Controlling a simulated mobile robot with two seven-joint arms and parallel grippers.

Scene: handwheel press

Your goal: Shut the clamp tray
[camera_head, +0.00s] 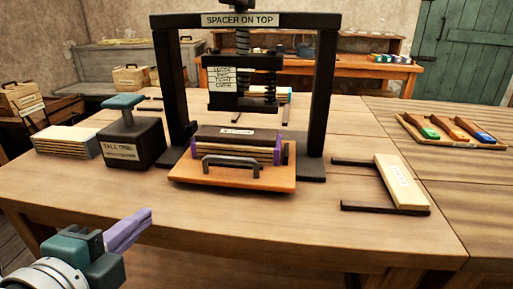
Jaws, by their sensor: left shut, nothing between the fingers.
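The clamp tray (282,183) is an orange-brown board with a dark grey handle (231,161) on its front. It juts out toward me from under the black press frame (325,90). A dark labelled block (237,133) over a light layered stack with purple ends sits on it. The pressing plate (243,102) hangs above and behind the stack, apart from it. My left gripper (128,231), with purple fingers, is at the lower left, in front of the table edge and well away from the handle. It is shut and empty. My right gripper is not in view.
A black box with a teal knob (133,143) and a layered stack (68,141) stand left of the press. Coloured blocks sit on a wooden tray (485,143) farther right. The table front is clear.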

